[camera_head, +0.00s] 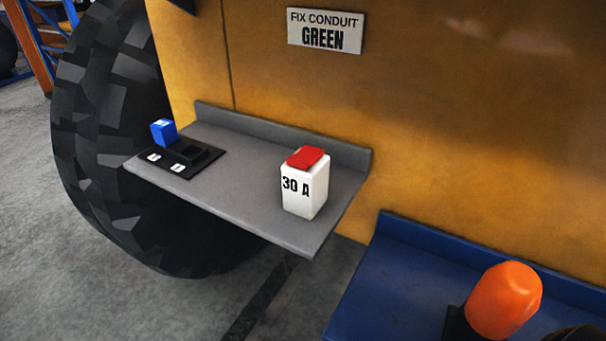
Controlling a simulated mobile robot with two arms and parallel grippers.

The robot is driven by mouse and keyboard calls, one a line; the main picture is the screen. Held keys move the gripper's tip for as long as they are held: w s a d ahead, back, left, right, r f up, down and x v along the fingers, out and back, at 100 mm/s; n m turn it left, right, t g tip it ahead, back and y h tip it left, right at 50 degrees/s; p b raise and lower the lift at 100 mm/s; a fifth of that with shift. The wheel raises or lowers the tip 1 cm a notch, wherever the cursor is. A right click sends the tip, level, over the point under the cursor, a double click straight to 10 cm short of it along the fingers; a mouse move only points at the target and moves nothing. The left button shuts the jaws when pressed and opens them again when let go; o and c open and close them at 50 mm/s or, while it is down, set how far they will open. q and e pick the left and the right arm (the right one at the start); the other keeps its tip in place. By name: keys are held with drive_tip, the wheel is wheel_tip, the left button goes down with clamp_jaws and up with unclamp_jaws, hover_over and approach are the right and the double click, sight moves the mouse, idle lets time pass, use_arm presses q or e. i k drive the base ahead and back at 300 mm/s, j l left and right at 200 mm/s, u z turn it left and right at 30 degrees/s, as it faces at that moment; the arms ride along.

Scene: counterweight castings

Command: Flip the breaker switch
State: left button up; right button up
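A white upright box (304,192) marked "30 A", with a red piece (306,157) on its top, stands near the right end of a grey shelf (240,183). At the left end of the same shelf lies a black switch plate (190,155) with a dark raised part and two small white labels. A blue block-shaped piece (163,131) stands up at the plate's left rear. I cannot tell for certain which of these is the breaker switch. Neither of my grippers can be made out in the head view.
A sign (325,31) reading "FIX CONDUIT GREEN" is on the yellow wall behind. A blue shelf (420,258) at the lower right bears an orange rounded piece (504,300). A dark object at the bottom right edge is cut off. A large tyre (105,130) stands left. The grey shelf's middle is clear.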

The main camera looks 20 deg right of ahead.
sight(306, 157)
drive_tip(key=j+z, duration=0.15)
drive_tip(key=z, duration=1.1)
drive_tip(key=k+j, duration=0.3)
drive_tip(key=j, duration=0.2)
drive_tip(key=k+j, duration=0.35)
drive_tip(key=j, duration=0.15)
drive_tip(key=k+j, duration=0.3)
drive_tip(key=j, duration=0.2)
